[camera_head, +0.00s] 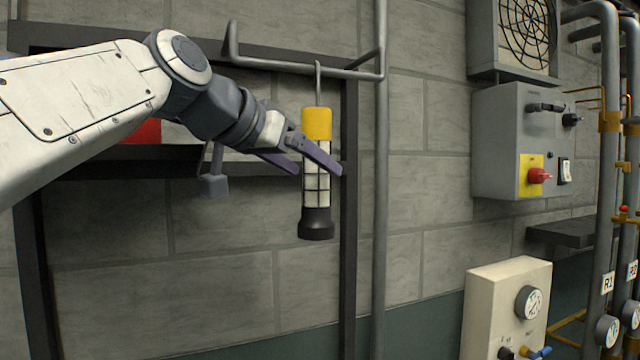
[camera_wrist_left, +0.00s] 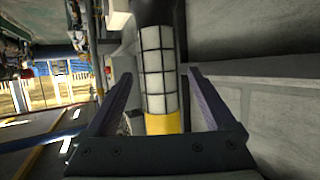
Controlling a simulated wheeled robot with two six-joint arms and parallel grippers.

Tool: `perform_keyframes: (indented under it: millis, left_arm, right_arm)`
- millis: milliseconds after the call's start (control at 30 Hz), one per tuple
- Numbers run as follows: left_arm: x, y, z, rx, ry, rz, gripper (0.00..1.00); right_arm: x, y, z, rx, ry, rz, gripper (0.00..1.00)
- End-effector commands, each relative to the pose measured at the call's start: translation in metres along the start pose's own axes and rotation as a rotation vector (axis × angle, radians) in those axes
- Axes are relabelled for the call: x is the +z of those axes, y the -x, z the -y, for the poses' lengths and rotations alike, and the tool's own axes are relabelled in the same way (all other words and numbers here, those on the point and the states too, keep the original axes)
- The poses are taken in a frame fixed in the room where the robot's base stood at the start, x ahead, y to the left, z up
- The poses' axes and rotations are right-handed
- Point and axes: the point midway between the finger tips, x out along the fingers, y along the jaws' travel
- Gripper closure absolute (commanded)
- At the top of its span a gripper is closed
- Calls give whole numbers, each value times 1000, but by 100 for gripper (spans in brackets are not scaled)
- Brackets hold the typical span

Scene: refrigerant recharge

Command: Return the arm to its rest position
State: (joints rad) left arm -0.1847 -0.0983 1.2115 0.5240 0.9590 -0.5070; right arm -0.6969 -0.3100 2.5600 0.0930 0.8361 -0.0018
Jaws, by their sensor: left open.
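My left gripper (camera_head: 318,164) comes in from the left in the head view. Its two purple-grey fingers are spread apart around the middle of a hanging work lamp (camera_head: 317,183). The lamp has a yellow top, a white caged body and a black base. It hangs upright by a hook from a grey pipe rail (camera_head: 300,67). In the left wrist view the open fingers (camera_wrist_left: 158,85) lie on both sides of the lamp (camera_wrist_left: 158,65), with visible gaps. My right gripper is not in view.
A dark frame (camera_head: 348,230) and a vertical pipe (camera_head: 380,220) stand close to the lamp. A grey control box (camera_head: 500,140) with a red switch (camera_head: 540,175) is on the wall at right. A beige gauge unit (camera_head: 500,300) sits lower right. Open space lies below the arm.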

Motion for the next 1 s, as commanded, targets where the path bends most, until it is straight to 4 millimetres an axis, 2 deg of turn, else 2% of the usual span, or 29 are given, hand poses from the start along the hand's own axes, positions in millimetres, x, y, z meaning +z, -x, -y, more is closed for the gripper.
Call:
perform_keyframes:
  millis: [33,200,400,767,867,1000]
  left_arm:
    - [2,11,2,-5,0,-5,11]
    - [1,38,2,-4,1,-3,11]
    - [0,51,1,-1,0,0,11]
    - [0,50,0,0,0,1,11]
    - [-1,43,0,2,1,2,11]
    - [-2,22,-1,5,2,4,11]
  right_arm:
    - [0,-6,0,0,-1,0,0]
    - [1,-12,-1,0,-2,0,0]
    - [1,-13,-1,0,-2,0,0]
    - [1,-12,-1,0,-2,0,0]
    - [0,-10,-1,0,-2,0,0]
    - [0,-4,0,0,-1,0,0]
